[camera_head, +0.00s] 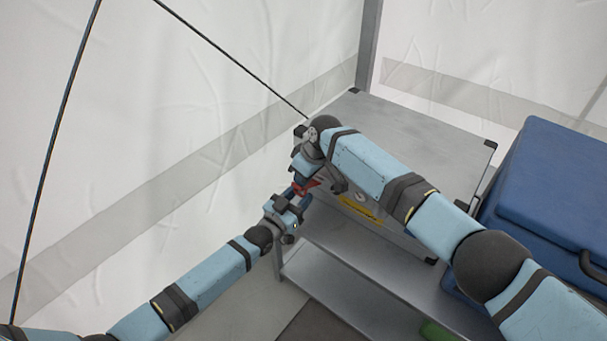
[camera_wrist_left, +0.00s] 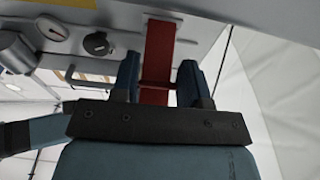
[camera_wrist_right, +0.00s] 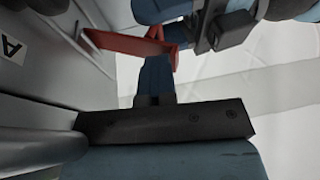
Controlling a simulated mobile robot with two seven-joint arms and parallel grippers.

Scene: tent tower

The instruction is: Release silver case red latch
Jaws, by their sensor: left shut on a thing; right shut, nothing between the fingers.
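The silver case (camera_head: 430,140) has a pale grey top and dark corners, and is partly hidden behind my right arm. The red latch (camera_head: 306,186) is at its left end, between my two grippers. In the left wrist view the red latch (camera_wrist_left: 160,45) runs down between the fingers of my left gripper (camera_wrist_left: 158,82), which is shut on it. In the right wrist view the latch (camera_wrist_right: 128,46) stands out from the case wall. My right gripper (camera_wrist_right: 156,72) is shut and empty, its fingers close beside the latch; I cannot tell whether they touch it.
The case stands on a grey metal rack with a lower shelf (camera_head: 365,275). A large blue box (camera_head: 555,185) stands to the right. A green thing (camera_head: 437,332) lies low at the bottom. White tent wall (camera_head: 200,80) and dark cords (camera_head: 235,55) are on the left.

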